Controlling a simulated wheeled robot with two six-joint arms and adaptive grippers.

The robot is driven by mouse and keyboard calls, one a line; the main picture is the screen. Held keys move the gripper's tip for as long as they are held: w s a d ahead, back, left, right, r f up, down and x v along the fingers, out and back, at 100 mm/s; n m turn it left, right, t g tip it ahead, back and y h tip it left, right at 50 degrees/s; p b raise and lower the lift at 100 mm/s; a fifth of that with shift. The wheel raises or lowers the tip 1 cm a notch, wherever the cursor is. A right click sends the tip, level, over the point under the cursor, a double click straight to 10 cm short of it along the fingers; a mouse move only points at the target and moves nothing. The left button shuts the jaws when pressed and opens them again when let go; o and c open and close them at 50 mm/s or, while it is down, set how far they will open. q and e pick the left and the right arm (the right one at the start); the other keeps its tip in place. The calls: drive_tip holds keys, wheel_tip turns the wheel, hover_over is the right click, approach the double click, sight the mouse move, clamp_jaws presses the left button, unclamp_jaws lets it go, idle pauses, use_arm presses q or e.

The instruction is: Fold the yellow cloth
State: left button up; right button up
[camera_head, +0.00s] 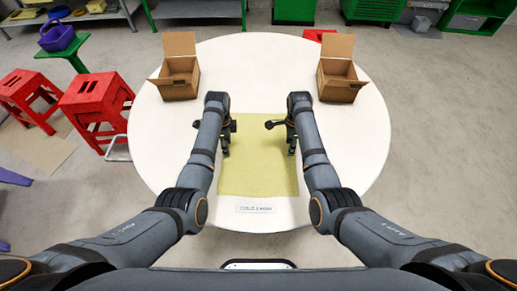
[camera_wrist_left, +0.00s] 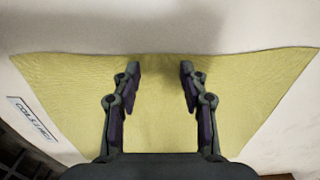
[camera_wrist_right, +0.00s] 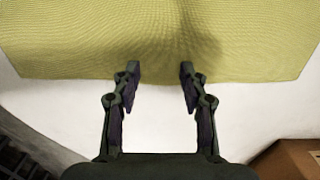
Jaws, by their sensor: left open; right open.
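The yellow cloth (camera_head: 257,170) lies flat and spread out on the white round table, between my two arms. My left gripper (camera_head: 226,151) is at the cloth's left side. In the left wrist view its open, empty fingers (camera_wrist_left: 160,72) are above the cloth, which also shows there (camera_wrist_left: 75,85). My right gripper (camera_head: 291,148) is at the cloth's right edge. In the right wrist view its open, empty fingers (camera_wrist_right: 160,72) straddle that edge, with the cloth (camera_wrist_right: 90,45) beyond them. I cannot tell whether either gripper touches the cloth.
The white table (camera_head: 350,135) is clear on both sides. Open cardboard boxes stand at the back left (camera_head: 178,88) and back right (camera_head: 337,88). A white label (camera_head: 256,209) lies at the cloth's near edge. Red stools (camera_head: 95,100) stand left of the table.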

use_arm(q)
drive_tip(key=shift+f, duration=0.25)
use_arm(e)
drive_tip(key=shift+f, duration=0.3)
use_arm(q)
drive_tip(key=shift+c, duration=0.9)
use_arm(e)
drive_tip(key=shift+r, duration=0.1)
drive_tip(key=shift+c, duration=0.9)
use_arm(q)
drive_tip(key=c, duration=0.4)
use_arm(e)
drive_tip(key=c, duration=0.4)
use_arm(q)
clamp_jaws()
use_arm(e)
clamp_jaws()
use_arm(q)
drive_tip(key=shift+s, duration=0.1)
use_arm(e)
drive_tip(key=shift+s, duration=0.1)
use_arm(q)
drive_tip(key=shift+f, duration=0.1)
